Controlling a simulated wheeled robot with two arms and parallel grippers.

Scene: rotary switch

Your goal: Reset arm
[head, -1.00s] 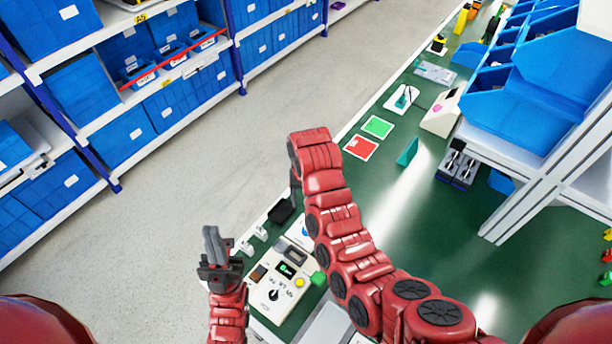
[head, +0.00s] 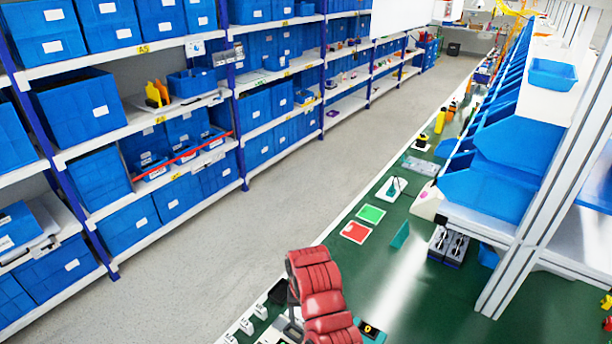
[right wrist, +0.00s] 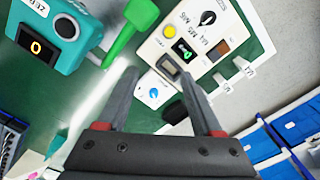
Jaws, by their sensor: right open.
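Beyond the fingertips is a white control box (right wrist: 225,62) with a black rotary knob (right wrist: 208,18), a yellow button (right wrist: 169,32) and a small green-lit display (right wrist: 183,52). The gripper looks apart from the knob. In the head view my red right arm shows at the bottom centre and hides most of the bench around the box. My left gripper is not in view.
A teal device (right wrist: 50,38) and a green object (right wrist: 130,30) lie near the box. Shelves with blue boxes (head: 100,175) stand left across a clear floor (head: 240,240).

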